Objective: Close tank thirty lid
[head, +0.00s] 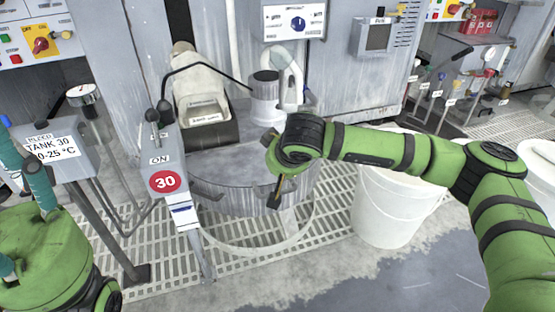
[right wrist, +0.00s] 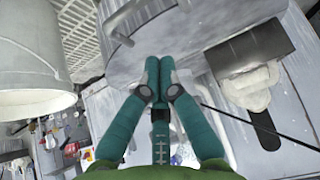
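Tank thirty is a round grey metal tank (head: 245,202) in the middle of the head view, beside a post with a red "30" sign (head: 165,181). Its flat top (head: 225,166) looks covered, but I cannot tell lid from rim. A curved handle (head: 207,190) shows on its front left. My right gripper (head: 277,190) is at the tank's front right, partly hidden by its wrist. In the right wrist view its teal fingers (right wrist: 159,62) are together against or just over the grey metal, with a bar handle (right wrist: 124,17) beyond. My left gripper (head: 25,165) is at the left edge, partly cut off.
A white bucket (head: 385,205) stands right of the tank, below my right arm; it also shows in the right wrist view (right wrist: 30,55).

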